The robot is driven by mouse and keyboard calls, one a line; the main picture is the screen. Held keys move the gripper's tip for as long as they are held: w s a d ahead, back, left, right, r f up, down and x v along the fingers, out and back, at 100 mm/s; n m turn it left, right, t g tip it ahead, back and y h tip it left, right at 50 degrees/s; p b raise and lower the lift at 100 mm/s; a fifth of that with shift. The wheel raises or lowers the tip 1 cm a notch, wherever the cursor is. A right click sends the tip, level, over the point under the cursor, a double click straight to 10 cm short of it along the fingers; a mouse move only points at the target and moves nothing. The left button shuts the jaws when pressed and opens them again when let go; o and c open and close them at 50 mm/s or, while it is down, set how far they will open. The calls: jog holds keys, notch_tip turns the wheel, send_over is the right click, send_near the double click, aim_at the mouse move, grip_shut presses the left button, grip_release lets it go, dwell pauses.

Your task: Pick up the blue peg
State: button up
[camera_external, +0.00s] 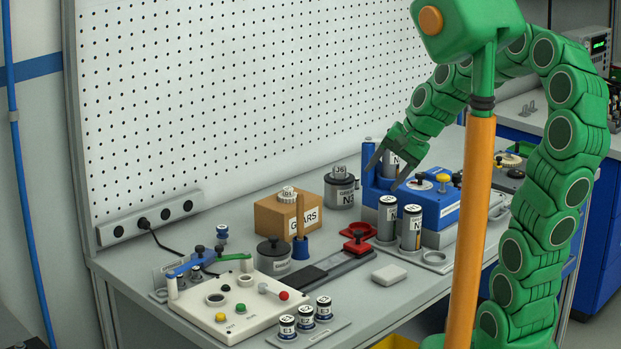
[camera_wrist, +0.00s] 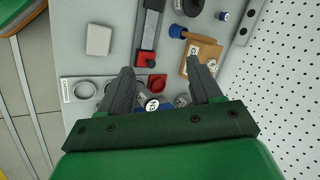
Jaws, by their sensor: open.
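A tall blue cylinder, which looks like the blue peg (camera_external: 368,154), stands upright at the back left of a blue fixture (camera_external: 436,205) in the external view. My gripper (camera_external: 383,178) is open above this fixture, with its dark fingers pointing down and left, close to the blue cylinder. I cannot tell whether a finger touches it. In the wrist view my gripper (camera_wrist: 163,76) has its fingers wide apart with nothing clamped between them. Part of the fixture is hidden behind the gripper's palm there, and I cannot make out the peg.
Labelled grey cylinders (camera_external: 387,218) stand before the fixture. A GEARS box (camera_external: 288,217) and a wooden-handled tool with a blue base (camera_external: 300,247) stand left. A white control panel (camera_external: 240,307) is at front left. A pegboard (camera_external: 250,90) rises behind the bench.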

jog(key=w+a+r+m+t+y, duration=0.1)
jog(key=w+a+r+m+y, duration=0.15)
jog(key=a, duration=0.45)
jog(key=w+a+r+m+y, duration=0.1)
jog(key=w+a+m, duration=0.15)
jog(key=a, duration=0.35)
jog(key=m+t+h, duration=0.3)
jog(key=m+t, duration=0.4)
jog(key=m, duration=1.4)
send_over(223, 228)
jog(key=s+d, duration=0.2)
jog(key=s, duration=0.2)
notch_tip(223, 228, down, 16)
jog(key=f, duration=0.7)
jog(key=shift+w+d+f, duration=0.2)
jog(key=shift+d+f, duration=0.05)
jog(key=shift+f, duration=0.15)
jog(key=shift+w+a+f, duration=0.1)
jog(key=shift+w+f, duration=0.05)
jog(key=shift+f, duration=0.15)
jog(key=shift+w+a+f, duration=0.3)
jog(key=shift+w+a, duration=0.05)
jog(key=shift+w, duration=0.2)
jog(key=shift+x, duration=2.8)
